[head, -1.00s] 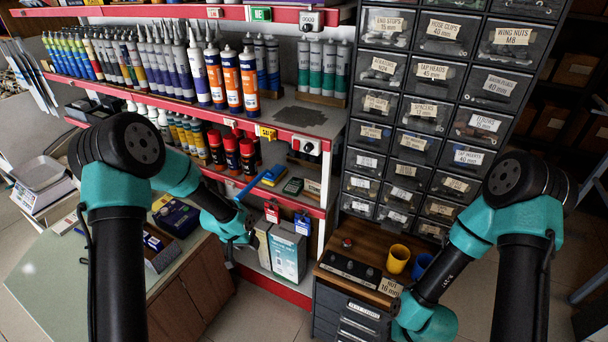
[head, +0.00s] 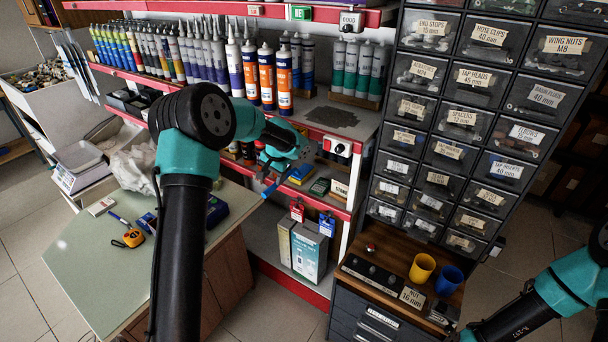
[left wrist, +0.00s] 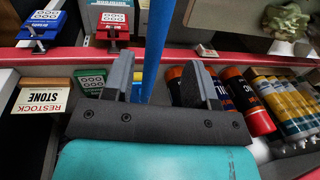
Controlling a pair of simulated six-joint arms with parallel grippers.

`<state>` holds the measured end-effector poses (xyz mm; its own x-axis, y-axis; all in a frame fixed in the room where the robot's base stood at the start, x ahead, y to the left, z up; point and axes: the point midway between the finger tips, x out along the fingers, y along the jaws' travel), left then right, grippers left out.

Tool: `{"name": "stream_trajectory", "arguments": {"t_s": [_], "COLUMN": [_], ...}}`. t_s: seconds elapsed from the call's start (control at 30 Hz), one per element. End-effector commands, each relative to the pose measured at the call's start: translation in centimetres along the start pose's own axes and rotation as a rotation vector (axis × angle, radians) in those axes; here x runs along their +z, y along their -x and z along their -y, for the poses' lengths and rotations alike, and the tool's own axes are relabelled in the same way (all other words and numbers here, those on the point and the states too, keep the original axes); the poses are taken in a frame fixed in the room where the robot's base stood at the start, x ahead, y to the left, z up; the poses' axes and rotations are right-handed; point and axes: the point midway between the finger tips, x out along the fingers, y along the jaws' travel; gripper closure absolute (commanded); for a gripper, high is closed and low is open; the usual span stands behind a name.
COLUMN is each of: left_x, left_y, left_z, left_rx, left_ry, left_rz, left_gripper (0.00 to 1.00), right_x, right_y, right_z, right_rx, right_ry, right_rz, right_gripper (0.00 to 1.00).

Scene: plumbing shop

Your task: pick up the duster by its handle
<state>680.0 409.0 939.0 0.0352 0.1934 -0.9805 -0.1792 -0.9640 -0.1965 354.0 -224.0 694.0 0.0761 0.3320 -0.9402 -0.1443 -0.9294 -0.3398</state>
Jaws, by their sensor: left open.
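The duster's blue handle (left wrist: 158,32) runs up the left wrist view, between the two grey fingers of my open left gripper (left wrist: 159,66). The fingers stand apart on either side of it, with a gap visible. Its lower end goes out of sight behind the gripper's body, so the duster's head is hidden there. In the head view, my left gripper (head: 271,173) is at the shelf's front edge, and a short piece of the blue handle (head: 270,189) sticks out below it. My right arm shows at the lower right; its gripper is out of frame.
Orange-and-black cartridges (left wrist: 247,100) stand close on the other side. Red and blue badges (head: 297,211) hang from the shelf edge below. The green counter (head: 85,265) has free room.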

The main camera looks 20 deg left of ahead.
Motion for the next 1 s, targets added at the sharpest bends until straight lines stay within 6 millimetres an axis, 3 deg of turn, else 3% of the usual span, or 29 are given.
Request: {"name": "stream_trajectory", "arguments": {"t_s": [0.3,0.67,1.0], "left_x": [0.0,-0.1,-0.4], "left_y": [-2.2,-2.5,-6.4], "left_z": [-0.1,-0.2,-0.6], "left_rx": [0.001,0.001,0.002], "left_ry": [-0.001,-0.001,-0.001], "left_rz": [0.0,0.0,0.002], "left_gripper": [0.48,0.48,0.48], "right_x": [0.0,0.0,0.0], "right_y": [0.0,0.0,0.0], "right_z": [0.0,0.0,0.0], "right_rx": [0.0,0.0,0.0], "right_ry": [0.0,0.0,0.0], "right_rz": [0.0,0.0,0.0], "right_gripper": [0.57,0.57,0.57]}}
